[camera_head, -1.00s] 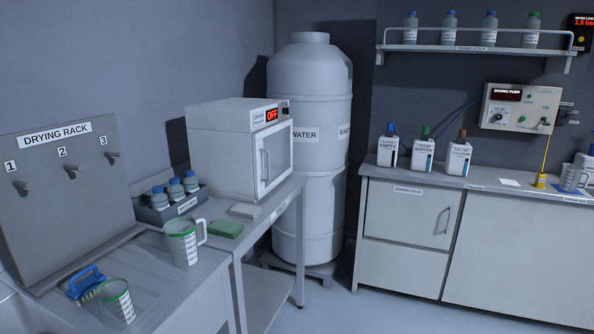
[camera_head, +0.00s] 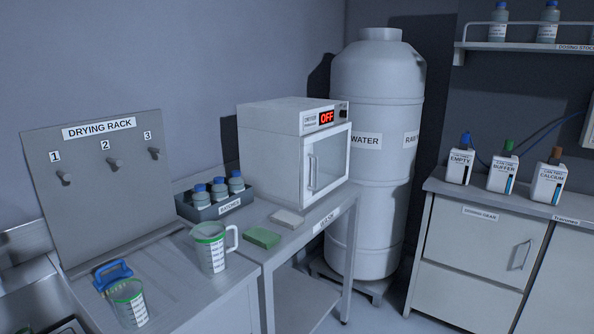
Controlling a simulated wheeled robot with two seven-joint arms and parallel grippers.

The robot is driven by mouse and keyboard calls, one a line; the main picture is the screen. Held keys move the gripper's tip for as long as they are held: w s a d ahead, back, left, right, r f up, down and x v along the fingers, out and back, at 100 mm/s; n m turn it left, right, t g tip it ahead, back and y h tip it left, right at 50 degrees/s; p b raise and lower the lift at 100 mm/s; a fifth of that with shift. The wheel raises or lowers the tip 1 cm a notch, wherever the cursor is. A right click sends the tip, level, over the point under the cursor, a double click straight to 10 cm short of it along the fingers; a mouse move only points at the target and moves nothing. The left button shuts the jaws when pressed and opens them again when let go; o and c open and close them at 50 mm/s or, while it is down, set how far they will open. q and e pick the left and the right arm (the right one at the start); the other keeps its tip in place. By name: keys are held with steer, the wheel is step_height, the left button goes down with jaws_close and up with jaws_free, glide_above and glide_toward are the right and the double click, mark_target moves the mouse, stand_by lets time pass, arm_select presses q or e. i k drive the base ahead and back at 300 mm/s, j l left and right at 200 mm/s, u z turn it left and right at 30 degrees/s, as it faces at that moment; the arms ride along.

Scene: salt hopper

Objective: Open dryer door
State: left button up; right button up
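The dryer (camera_head: 272,150) is a white box on a metal side table, with a red "OFF" display (camera_head: 326,117) on its upper front. Its door (camera_head: 331,163) faces right and looks shut. The door has a glass pane and a vertical handle (camera_head: 311,173) on its left side. Neither of my grippers shows in the head view.
A green sponge (camera_head: 262,238), a pale block (camera_head: 287,219) and a rack of bottles (camera_head: 216,207) lie left of the dryer. A measuring jug (camera_head: 210,250) stands nearer. A large water tank (camera_head: 374,210) stands close behind right. Floor is free in front.

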mark_target(307, 198)
steer(key=i+l+u, duration=0.2)
steer(key=u, duration=0.25)
steer(key=i+l+u, duration=0.25)
steer(key=u, duration=0.15)
